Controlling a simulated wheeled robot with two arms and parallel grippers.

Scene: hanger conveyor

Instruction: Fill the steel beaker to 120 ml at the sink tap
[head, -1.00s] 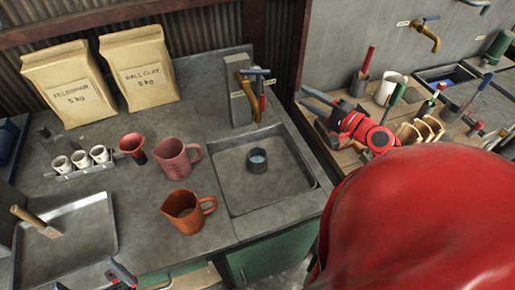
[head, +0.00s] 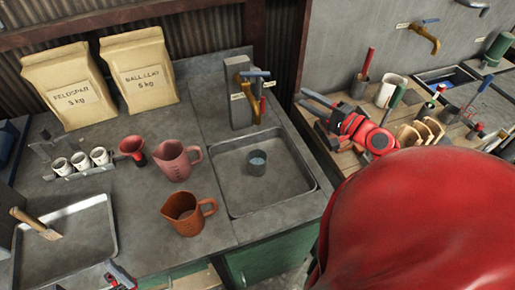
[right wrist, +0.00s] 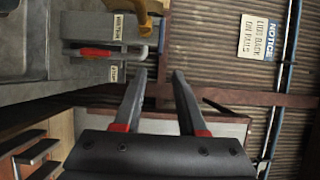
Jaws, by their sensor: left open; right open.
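The small steel beaker (head: 257,163) stands upright in the sink basin (head: 230,205), in front of the tap. A pale bluish surface shows inside it; I cannot read a level. The brass sink tap (head: 238,88) with a blue lever rises from a grey block behind the basin, and no stream shows. A tap also shows at the upper left of the right wrist view (right wrist: 130,12). My right gripper (head: 303,98) is open and empty, right of the sink; its spread fingers also show in the right wrist view (right wrist: 158,75). My left gripper (head: 114,274) is open at the bottom edge, partly cut off.
An orange jug (head: 187,213), a pink jug (head: 176,161) and a red funnel-like cup (head: 132,149) stand left of the sink. A tray (head: 105,232), white cups in a rack (head: 82,172) and two bags (head: 140,75) lie further left. A crowded wooden bench (head: 352,102) is right.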

